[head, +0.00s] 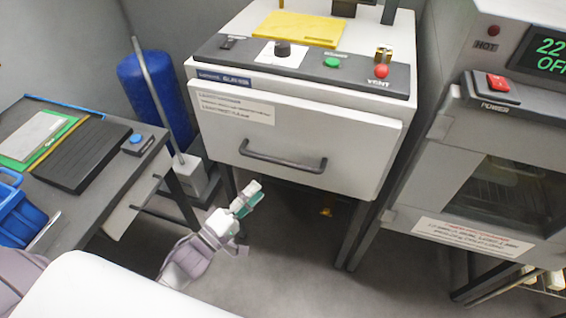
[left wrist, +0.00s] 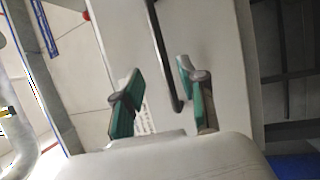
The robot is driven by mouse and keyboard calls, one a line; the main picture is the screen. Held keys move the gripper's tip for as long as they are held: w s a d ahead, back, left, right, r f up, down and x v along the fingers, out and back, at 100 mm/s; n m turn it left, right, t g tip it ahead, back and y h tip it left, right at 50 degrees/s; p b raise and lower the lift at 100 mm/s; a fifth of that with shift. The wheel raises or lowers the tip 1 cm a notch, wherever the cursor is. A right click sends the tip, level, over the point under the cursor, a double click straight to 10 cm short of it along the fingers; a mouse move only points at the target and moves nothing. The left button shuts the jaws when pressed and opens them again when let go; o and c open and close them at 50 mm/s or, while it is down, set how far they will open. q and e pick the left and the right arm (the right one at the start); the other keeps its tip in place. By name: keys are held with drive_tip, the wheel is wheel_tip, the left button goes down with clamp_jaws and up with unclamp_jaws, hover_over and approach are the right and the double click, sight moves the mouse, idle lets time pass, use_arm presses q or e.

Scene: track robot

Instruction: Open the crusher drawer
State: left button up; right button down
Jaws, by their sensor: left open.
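The crusher is a light grey machine on dark legs, with its drawer front (head: 300,125) below the sloped black control panel (head: 300,66). The drawer looks shut. A black bar handle (head: 283,163) runs across the lower part of the drawer front. My left gripper (head: 248,198) is open and empty, below and slightly left of the handle in the head view. In the left wrist view the handle (left wrist: 164,60) appears between the green-padded fingers of my gripper (left wrist: 160,85); I cannot tell how far ahead it is. My right gripper is not in view.
A grey oven (head: 480,170) stands close on the right. On the left are a bench (head: 95,195) with a blue basket (head: 20,218), a blue cylinder (head: 150,95) and a grey pole (head: 155,95) on a base. The floor (head: 290,235) under the crusher is mostly clear.

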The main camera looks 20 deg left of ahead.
sight(283, 161)
use_arm(q)
drive_tip(key=p+x, duration=0.1)
drive_tip(key=x, duration=1)
drive_tip(key=shift+w+d, duration=0.1)
drive_tip(key=shift+w, duration=0.2)
drive_tip(key=shift+c, duration=0.3)
clamp_jaws()
